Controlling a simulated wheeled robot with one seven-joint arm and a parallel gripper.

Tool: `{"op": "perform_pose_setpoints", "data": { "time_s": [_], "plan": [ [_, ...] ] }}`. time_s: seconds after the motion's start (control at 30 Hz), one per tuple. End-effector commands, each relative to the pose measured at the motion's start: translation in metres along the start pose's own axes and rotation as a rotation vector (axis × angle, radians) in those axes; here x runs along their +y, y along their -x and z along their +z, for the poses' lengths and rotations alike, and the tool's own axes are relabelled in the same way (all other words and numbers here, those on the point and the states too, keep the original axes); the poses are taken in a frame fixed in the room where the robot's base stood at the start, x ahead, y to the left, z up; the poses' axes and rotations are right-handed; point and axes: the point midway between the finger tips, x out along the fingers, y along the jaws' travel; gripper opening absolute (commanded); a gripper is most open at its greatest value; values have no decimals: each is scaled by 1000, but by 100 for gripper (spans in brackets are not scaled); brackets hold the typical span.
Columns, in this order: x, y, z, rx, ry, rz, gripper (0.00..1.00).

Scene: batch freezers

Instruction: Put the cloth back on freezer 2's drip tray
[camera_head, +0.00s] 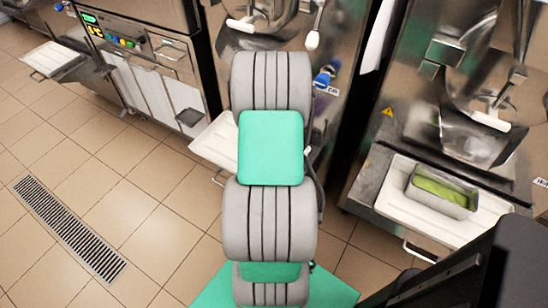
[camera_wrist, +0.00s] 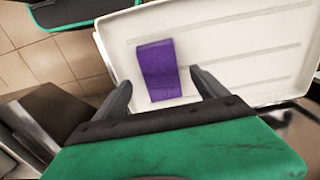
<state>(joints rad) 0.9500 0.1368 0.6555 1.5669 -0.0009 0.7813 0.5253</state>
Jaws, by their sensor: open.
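A purple cloth (camera_wrist: 157,70) lies on a white drip tray (camera_wrist: 255,28) in the wrist view, left of the tray's middle. My gripper (camera_wrist: 160,85) is open above the tray, with one dark finger on each side of the cloth's near end. Nothing is held between the fingers. I cannot tell whether the fingertips touch the tray. In the head view, a white tray (camera_head: 210,143) under the middle machine is partly hidden by my arm. The cloth and my gripper are hidden there. No freezer number is readable on this machine.
A right-hand machine has a white tray (camera_head: 400,205) holding a metal pan (camera_head: 441,191) with green contents. Another white tray (camera_head: 52,58) stands at the left machine. A floor drain (camera_head: 68,228) lies in open tiled floor at left.

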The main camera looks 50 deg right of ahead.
Motion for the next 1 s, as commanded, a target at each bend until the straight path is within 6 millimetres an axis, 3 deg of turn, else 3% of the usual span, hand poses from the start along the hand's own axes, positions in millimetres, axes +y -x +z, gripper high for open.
{"op": "perform_pose_setpoints", "data": {
  "time_s": [0.03, 0.2, 0.47, 0.57, 0.67, 0.77, 0.8, 0.9, 1.0],
  "plan": [
    [-1, 16, -1, 4, 0, -3, 83],
    [0, 56, 0, 2, 0, -1, 83],
    [-1, 78, 2, 0, 6, 0, 83],
    [-19, 90, 22, 11, 95, -8, 83],
    [-55, 115, 81, 36, 327, -27, 83],
    [-82, 144, 172, 71, 669, -57, 83],
    [-85, 152, 210, 84, 812, -71, 83],
    [-74, 162, 290, 114, 1141, -104, 83],
    [-56, 163, 340, 135, 1374, -130, 83]
  ]
}}
